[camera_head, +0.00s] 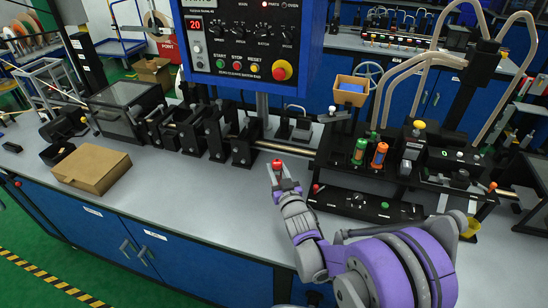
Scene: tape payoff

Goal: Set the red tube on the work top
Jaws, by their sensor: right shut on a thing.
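My right gripper (281,174) reaches over the front middle of the grey work top (225,185), its arm coming in from the lower right. It is shut on the red tube (277,164). Only the tube's red top shows above the fingers; the rest is hidden by the gripper. I cannot tell whether the tube's lower end touches the work top. My left gripper is not in view.
A green tube (360,150) and an orange tube (379,155) stand in the black fixture at the right. A black control box (360,204) lies right of my gripper. A cardboard box (92,170) lies at the left. The work top between is clear.

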